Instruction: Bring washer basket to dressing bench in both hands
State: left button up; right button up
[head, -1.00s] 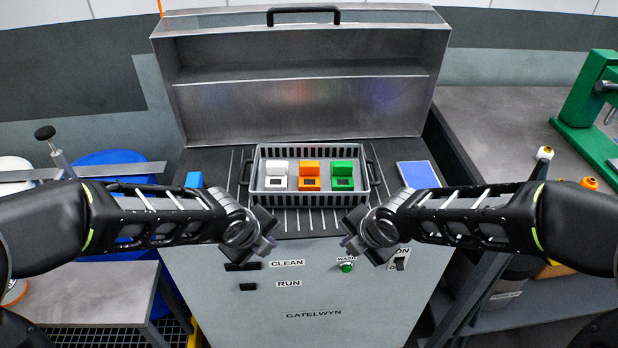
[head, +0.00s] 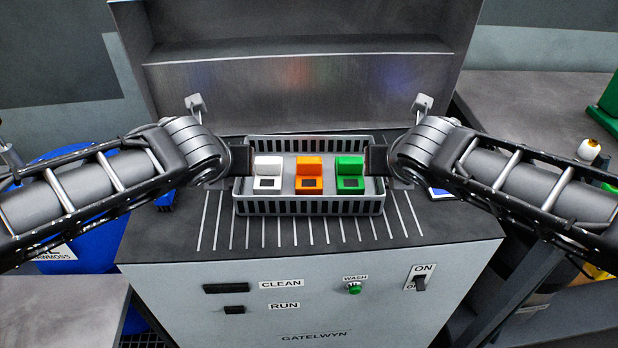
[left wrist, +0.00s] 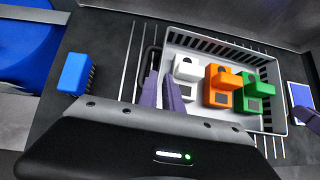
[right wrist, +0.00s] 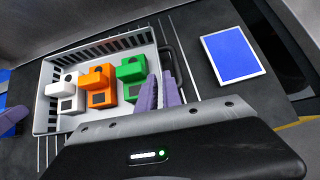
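The washer basket (head: 310,207) is a grey slotted tray on the washer's dark ribbed top. It holds a white block (head: 267,173), an orange block (head: 309,174) and a green block (head: 350,174). Its black end handles show in the left wrist view (left wrist: 141,73) and right wrist view (right wrist: 183,68). My left gripper (left wrist: 161,82) is at the left handle and my right gripper (right wrist: 158,84) at the right handle. Each has its purple fingers slightly apart, with a narrow gap. Contact with the handles is unclear. The dressing bench cannot be identified for certain.
The washer's raised lid (head: 300,90) stands behind the basket. A blue brush-like block (left wrist: 75,73) lies left of it, and a blue panel (right wrist: 233,51) lies right. A grey bench (head: 540,110) is at right, and a lower table (head: 65,305) at left.

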aim_at(243, 182)
pick_arm(q)
jog(key=shift+w+f, duration=0.2)
jog(key=shift+f, duration=0.2)
pick_arm(e)
jog(key=shift+w+f, duration=0.2)
jog(key=shift+f, duration=0.2)
pick_arm(q)
jog(key=shift+r, duration=0.1)
pick_arm(e)
jog(key=shift+r, duration=0.1)
